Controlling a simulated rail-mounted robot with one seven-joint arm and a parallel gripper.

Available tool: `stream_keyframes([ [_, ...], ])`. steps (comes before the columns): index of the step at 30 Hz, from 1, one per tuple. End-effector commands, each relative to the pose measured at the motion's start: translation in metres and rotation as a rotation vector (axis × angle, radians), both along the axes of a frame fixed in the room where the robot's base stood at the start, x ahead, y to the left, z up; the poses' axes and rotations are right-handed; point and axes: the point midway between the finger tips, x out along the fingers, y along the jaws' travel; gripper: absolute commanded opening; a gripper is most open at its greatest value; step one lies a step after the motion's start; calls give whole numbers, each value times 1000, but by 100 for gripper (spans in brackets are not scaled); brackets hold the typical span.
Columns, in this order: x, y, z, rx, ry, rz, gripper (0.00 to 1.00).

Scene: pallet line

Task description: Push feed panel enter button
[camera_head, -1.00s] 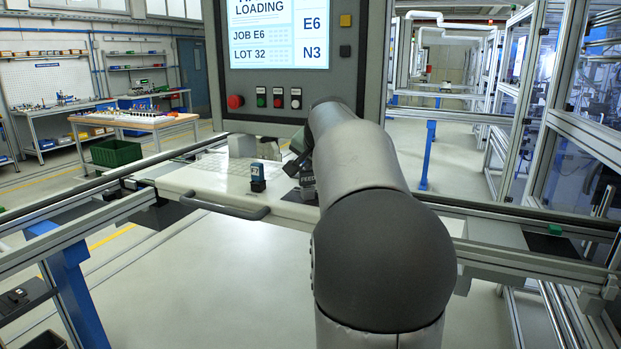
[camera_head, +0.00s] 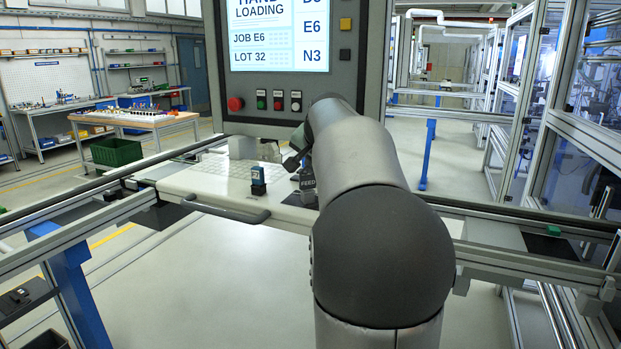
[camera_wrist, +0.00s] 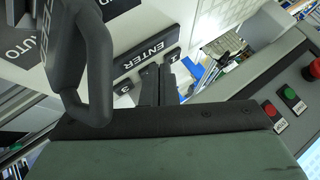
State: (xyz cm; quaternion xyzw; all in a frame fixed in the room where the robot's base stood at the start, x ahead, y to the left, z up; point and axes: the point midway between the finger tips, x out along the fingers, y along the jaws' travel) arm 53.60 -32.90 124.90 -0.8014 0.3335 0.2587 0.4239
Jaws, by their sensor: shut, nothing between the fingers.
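My gripper (camera_wrist: 160,70) is shut and empty, its two dark fingers pointing toward a pale panel surface in the wrist view. A dark plate marked ENTER (camera_wrist: 141,56) lies just beside the fingertips, partly overlapped by them; I cannot tell whether they touch it. Dark plates marked 3 (camera_wrist: 124,87) and 1 (camera_wrist: 173,56) lie close by. A dark FEED-marked part with a curved handle (camera_wrist: 97,70) fills the upper left. In the head view, the FEED sign (camera_head: 308,182) shows beside my arm, and the ENTER plate is not legible there.
A large screen panel (camera_head: 373,60) stands behind my gripper, with a red mushroom button (camera_head: 235,104), a green button (camera_head: 261,99) and a red button (camera_head: 278,99). Rails cross on both sides.

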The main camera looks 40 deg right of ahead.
Motion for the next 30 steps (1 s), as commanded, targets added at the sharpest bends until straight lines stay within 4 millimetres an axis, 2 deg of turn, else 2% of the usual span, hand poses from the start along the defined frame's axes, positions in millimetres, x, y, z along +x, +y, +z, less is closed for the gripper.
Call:
stream_keyframes([
  [7,0,0,6,-1,-1,0,0],
  [21,0,0,51,0,-1,1,0],
  [30,0,0,50,0,0,0,0],
])
